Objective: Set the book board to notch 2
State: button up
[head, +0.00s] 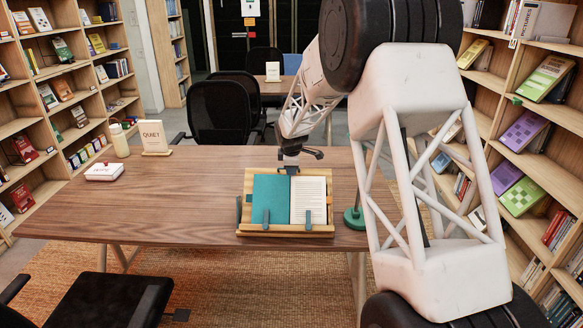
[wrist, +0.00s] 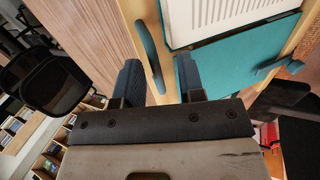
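The book board (head: 243,187), a light wooden stand, sits near the table's front edge, right of centre, tilted back. It bears an open book with a teal cover (head: 271,199) and a white page (head: 309,195); grey-blue clips hold it at the front. My gripper (head: 289,170) is at the board's top edge in the head view. In the wrist view, my gripper's two dark blue fingers (wrist: 159,84) stand apart, with the board's wooden edge and a curved blue-grey strip (wrist: 151,52) between them. I cannot tell whether they touch the board. The notches and the rear support are hidden.
The wooden table (head: 180,205) is mostly clear on the left. A QUIET sign (head: 154,136), a bottle (head: 120,140) and a white box (head: 104,171) stand there. A green round base (head: 354,218) stands close right of the board. Black chairs (head: 220,112) stand behind.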

jog(key=shift+r, duration=0.1)
jog(key=v, duration=0.7)
jog(key=shift+r, duration=0.25)
jog(key=shift+s, duration=0.15)
jog(key=s+d+r+m, duration=0.3)
jog(key=s+d+r, duration=0.15)
jog(key=s, duration=0.45)
jog(key=s+d+r+m, duration=0.3)
jog(key=s+d+r, duration=0.15)
jog(key=s, duration=0.55)
jog(key=s+d+r+m, duration=0.3)
jog(key=s+d+r, duration=0.15)
jog(key=s, duration=0.45)
jog(key=s+d+f+m, duration=0.1)
jog(key=s+d+m, duration=0.1)
jog(key=s, duration=0.9)
jog(key=s+d+f+m+g, duration=0.1)
jog(key=s+d+m, duration=0.2)
jog(key=s, duration=0.8)
jog(key=s+d+f+m, duration=0.1)
jog(key=s+m, duration=0.3)
jog(key=s, duration=0.7)
jog(key=shift+d+f+g, duration=0.3)
jog(key=shift+d+f, duration=0.05)
jog(key=shift+d, duration=0.3)
